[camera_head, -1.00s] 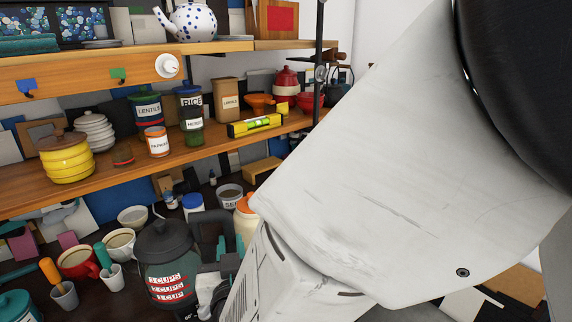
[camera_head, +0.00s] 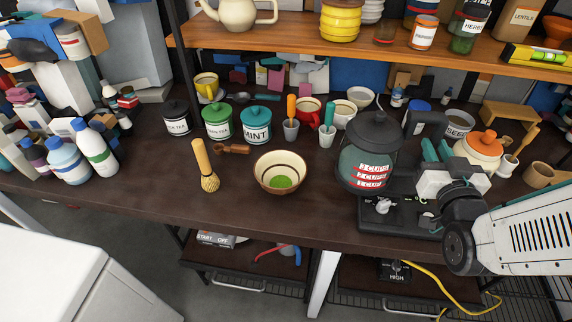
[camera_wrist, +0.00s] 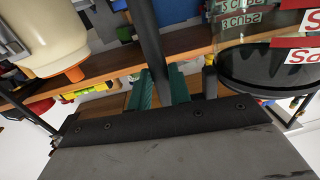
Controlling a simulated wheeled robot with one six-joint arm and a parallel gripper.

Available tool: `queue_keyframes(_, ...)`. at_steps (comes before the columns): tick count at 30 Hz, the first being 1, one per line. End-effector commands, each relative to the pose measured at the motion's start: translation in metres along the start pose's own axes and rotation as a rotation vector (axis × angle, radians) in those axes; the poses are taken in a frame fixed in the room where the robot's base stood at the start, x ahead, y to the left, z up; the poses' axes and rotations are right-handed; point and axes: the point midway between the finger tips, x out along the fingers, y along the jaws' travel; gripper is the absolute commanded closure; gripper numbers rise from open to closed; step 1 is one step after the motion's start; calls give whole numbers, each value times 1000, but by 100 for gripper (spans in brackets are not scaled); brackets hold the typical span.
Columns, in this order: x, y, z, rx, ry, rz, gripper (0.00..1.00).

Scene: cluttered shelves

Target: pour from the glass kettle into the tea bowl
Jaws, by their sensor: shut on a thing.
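The glass kettle (camera_head: 352,165) has a dark lid, a black handle (camera_head: 428,118) and red cup labels. It is upright over the black base (camera_head: 395,222); I cannot tell whether it rests on it. My gripper (camera_head: 437,150) is shut on the handle, right of the kettle. In the wrist view, the teal fingers of my gripper (camera_wrist: 163,85) stand on both sides of the dark handle (camera_wrist: 148,40), and the kettle (camera_wrist: 262,72) is at the right. The cream tea bowl (camera_head: 264,182) with green contents stands left of the kettle, apart from it.
A bamboo whisk (camera_head: 205,165) stands left of the bowl. Behind are a teal mint jar (camera_head: 256,125), small cups and a red mug (camera_head: 307,110). An orange-lidded jar (camera_head: 480,152) is close behind my gripper. The counter between bowl and kettle is clear.

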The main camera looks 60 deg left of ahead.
Motion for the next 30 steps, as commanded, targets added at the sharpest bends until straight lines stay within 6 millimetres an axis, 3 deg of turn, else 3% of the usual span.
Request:
queue_keyframes(14, 0, -4, -6, -33, 6, -1, 100)
queue_keyframes(30, 0, -35, -25, -287, 6, -1, 100)
